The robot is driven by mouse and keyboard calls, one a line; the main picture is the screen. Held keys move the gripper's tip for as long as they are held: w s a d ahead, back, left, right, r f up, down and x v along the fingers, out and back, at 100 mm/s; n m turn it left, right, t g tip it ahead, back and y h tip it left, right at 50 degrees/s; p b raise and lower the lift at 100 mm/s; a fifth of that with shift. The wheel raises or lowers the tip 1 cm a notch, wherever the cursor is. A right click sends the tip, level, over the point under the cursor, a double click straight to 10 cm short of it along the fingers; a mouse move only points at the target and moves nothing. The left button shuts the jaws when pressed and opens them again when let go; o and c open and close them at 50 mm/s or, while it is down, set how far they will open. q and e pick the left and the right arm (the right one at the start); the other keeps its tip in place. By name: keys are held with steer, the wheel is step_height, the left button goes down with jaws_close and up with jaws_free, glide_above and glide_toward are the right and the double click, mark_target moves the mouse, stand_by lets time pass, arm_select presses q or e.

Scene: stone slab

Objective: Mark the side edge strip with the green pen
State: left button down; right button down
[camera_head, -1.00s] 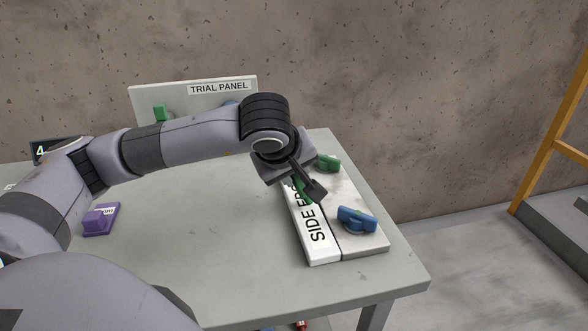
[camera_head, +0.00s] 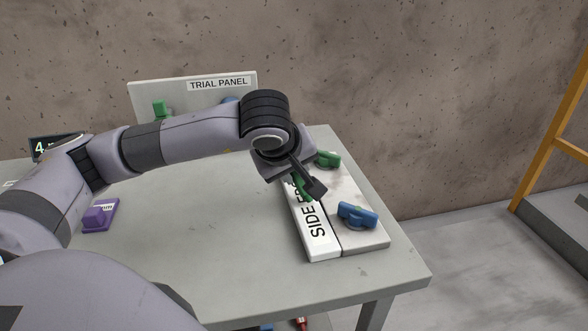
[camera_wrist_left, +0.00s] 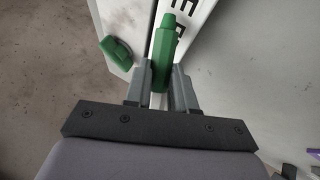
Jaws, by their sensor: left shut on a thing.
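My left gripper (camera_head: 308,186) is shut on the green pen (camera_wrist_left: 163,55), which shows between its two fingers in the left wrist view. In the head view only a bit of the pen's green (camera_head: 302,184) shows, the rest hidden by the gripper. The side edge strip (camera_head: 322,246) is a white bar with black lettering, lying along the left of the stone slab (camera_head: 362,240). The pen is over the strip's far part, near the dark gap beside the slab. I cannot tell whether its tip touches. My right gripper is not in view.
A green handle (camera_head: 327,159) and a blue handle (camera_head: 357,215) sit on the slab. The trial panel (camera_head: 180,92) stands at the back with a green block (camera_head: 161,109). A purple block (camera_head: 96,217) lies at the left. The table (camera_head: 225,250) is clear in the middle.

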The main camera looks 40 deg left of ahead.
arm_select(q)
steer(key=shift+f+b, duration=0.4)
steer(key=shift+b, duration=0.25)
stand_by(1.7)
steer(key=shift+w+a+b, duration=0.15)
steer(key=shift+a+b, duration=0.55)
steer(key=shift+a, duration=0.1)
stand_by(0.9)
steer(key=shift+w+a+b, duration=0.15)
steer(key=shift+a+b, duration=0.4)
steer(key=shift+a, duration=0.45)
stand_by(1.4)
steer(key=shift+r, duration=0.1)
step_height(320, 180, up, 7)
steer(key=p, duration=0.5)
stand_by(0.7)
